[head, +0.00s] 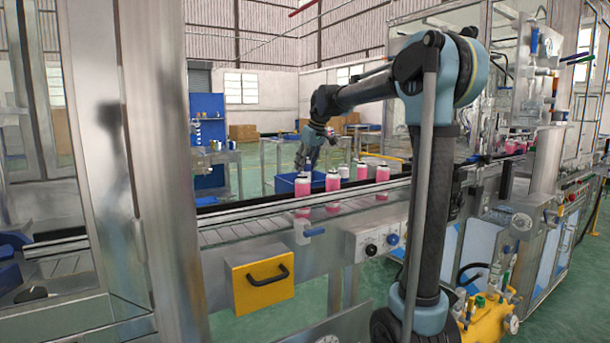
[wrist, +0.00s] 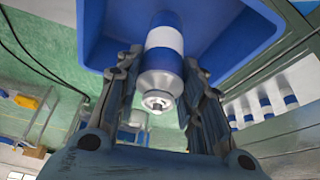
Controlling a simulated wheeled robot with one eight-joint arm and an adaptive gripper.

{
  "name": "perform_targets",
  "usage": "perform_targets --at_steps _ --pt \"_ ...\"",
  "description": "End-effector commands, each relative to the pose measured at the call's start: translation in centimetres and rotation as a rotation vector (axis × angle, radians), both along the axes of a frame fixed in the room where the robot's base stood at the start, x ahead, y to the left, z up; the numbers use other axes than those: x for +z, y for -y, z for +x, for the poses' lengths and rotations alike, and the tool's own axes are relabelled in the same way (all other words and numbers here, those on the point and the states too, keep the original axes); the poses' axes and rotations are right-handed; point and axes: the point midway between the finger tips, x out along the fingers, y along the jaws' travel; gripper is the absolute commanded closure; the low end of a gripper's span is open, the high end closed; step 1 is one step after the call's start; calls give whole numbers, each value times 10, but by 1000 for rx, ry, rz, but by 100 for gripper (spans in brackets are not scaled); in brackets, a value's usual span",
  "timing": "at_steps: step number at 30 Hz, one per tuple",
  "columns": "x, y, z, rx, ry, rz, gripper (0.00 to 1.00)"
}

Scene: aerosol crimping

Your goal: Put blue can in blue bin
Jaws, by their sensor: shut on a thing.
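The blue can (wrist: 162,72) has blue and white bands and a silver valve end. It sits between the two fingers of my gripper (wrist: 158,100) in the wrist view, and they are shut on it. The blue bin (wrist: 97,38) lies behind the can in that view, and the can's far end overlaps the bin's interior. In the head view my gripper (head: 303,163) points down right above the blue bin (head: 284,184), beyond the conveyor. The can is too small to make out there, and pink cans partly hide the bin.
Several pink cans (head: 333,182) with white tops stand on the conveyor (head: 235,213) in front of the bin. More bottles (wrist: 266,104) stand in a row at the right in the wrist view. A blue rack (head: 208,130) stands behind at the left.

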Motion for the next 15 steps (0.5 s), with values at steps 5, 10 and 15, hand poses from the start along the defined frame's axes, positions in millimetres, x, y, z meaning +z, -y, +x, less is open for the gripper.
perform_targets --at_steps 5,10,15 --pt "-24 0 0 0 0 0 87" --pt "-28 0 0 0 0 0 87" --pt "-29 0 0 0 0 0 87"
